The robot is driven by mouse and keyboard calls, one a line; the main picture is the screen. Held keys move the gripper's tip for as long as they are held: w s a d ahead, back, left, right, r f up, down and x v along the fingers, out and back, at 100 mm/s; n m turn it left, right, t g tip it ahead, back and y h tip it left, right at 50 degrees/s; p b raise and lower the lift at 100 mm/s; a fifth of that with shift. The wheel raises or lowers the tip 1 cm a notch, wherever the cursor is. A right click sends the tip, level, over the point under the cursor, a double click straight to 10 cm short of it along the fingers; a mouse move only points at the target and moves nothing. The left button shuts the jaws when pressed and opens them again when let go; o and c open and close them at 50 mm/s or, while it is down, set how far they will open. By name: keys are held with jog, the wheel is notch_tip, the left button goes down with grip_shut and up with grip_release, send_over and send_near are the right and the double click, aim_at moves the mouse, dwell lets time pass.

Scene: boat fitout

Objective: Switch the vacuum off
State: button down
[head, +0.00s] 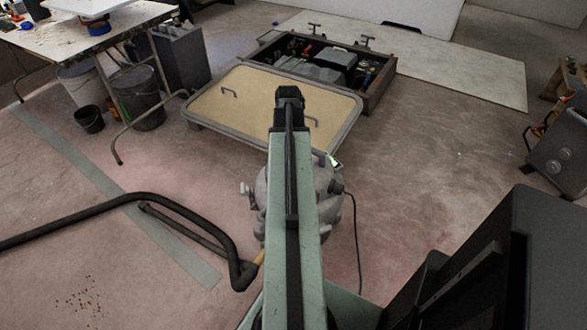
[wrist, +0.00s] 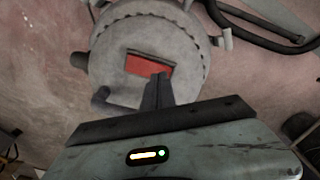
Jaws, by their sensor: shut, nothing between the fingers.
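The vacuum is a grey round canister (head: 328,190) on the floor, mostly hidden behind my arm in the head view. In the wrist view its round lid (wrist: 110,55) faces the camera. A red switch (wrist: 148,65) sits in a dark rectangular recess in the lid. My gripper (wrist: 160,78) is shut and empty. Its dark fingertips overlap the lower right edge of the recess in the picture. I cannot tell whether they touch the switch. My gripper cannot be made out in the head view.
A black hose (head: 165,199) lies left of the vacuum, and a dark cord (head: 356,240) runs along its right. A framed tan panel (head: 240,105) lies beyond it, by an open hatch box (head: 376,88). A workbench (head: 120,22) with buckets stands back left. Floor at right centre is clear.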

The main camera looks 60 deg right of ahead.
jog(key=shift+f+b, duration=0.8)
jog(key=shift+f, duration=0.05)
dwell(0.3)
notch_tip(320, 180, up, 7)
jog(key=p, duration=0.7)
jog(key=shift+r, duration=0.15)
